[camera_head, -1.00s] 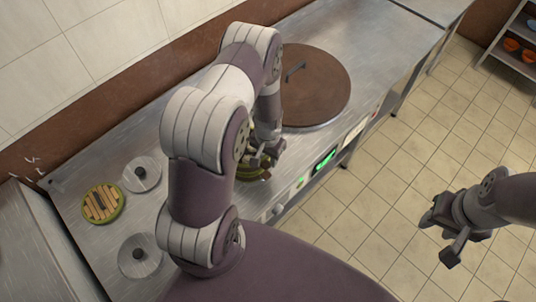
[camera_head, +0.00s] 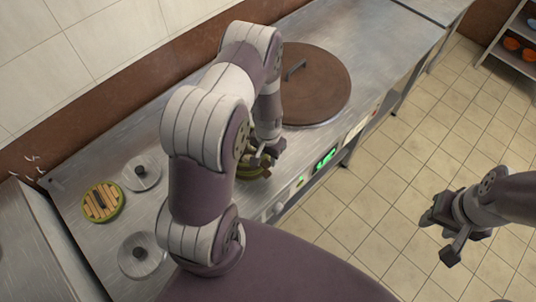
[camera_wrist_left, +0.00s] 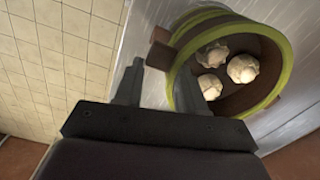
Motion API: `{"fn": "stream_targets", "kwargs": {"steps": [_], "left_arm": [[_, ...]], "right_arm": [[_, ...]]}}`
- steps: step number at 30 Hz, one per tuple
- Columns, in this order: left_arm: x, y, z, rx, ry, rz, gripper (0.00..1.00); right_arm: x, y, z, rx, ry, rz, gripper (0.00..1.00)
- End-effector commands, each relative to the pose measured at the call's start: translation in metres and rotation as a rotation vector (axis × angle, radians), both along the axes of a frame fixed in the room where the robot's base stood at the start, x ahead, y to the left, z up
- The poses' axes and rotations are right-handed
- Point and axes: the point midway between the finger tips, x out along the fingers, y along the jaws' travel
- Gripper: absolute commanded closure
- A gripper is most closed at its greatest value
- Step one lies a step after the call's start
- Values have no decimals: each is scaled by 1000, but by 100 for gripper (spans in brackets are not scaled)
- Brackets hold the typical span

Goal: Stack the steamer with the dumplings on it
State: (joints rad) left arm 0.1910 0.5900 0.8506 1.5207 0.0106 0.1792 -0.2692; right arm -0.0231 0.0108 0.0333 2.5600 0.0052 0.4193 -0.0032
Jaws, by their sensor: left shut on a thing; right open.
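The steamer is round and brown with a green rim. It shows in the left wrist view (camera_wrist_left: 270,52), with three pale dumplings (camera_wrist_left: 242,69) inside. In the head view the steamer (camera_head: 250,172) is mostly hidden by my left arm and gripper. My left gripper (camera_head: 264,155) is shut on the steamer's side wall near the counter's front edge. I cannot tell whether the steamer touches the counter. A round slatted bamboo piece with a green rim (camera_head: 102,203) lies at the counter's left. My right gripper (camera_head: 446,232) is open and empty over the floor.
Two round metal lids with dark knobs, one behind (camera_head: 141,173) and one in front (camera_head: 141,256), lie near the bamboo piece. A large brown round lid (camera_head: 318,85) covers the counter's right part. Control panels line the front edge. A shelf (camera_head: 510,55) stands far right.

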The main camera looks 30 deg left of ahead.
Motion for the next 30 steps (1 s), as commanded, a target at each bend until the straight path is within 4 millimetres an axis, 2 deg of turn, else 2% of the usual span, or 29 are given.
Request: {"fn": "stream_targets", "kwargs": {"steps": [26, 27, 28, 30], "left_arm": [[1, 0, -12, 0, -1, 0, 100], [1, 0, -11, 0, -1, 0, 54], [1, 0, -11, 0, -1, 0, 50], [1, 0, -11, 0, -1, 0, 50]], "right_arm": [[0, 0, -10, 0, 0, 0, 57], [0, 0, -9, 0, 0, 0, 57], [0, 0, -9, 0, 0, 0, 57], [0, 0, -9, 0, 0, 0, 57]]}}
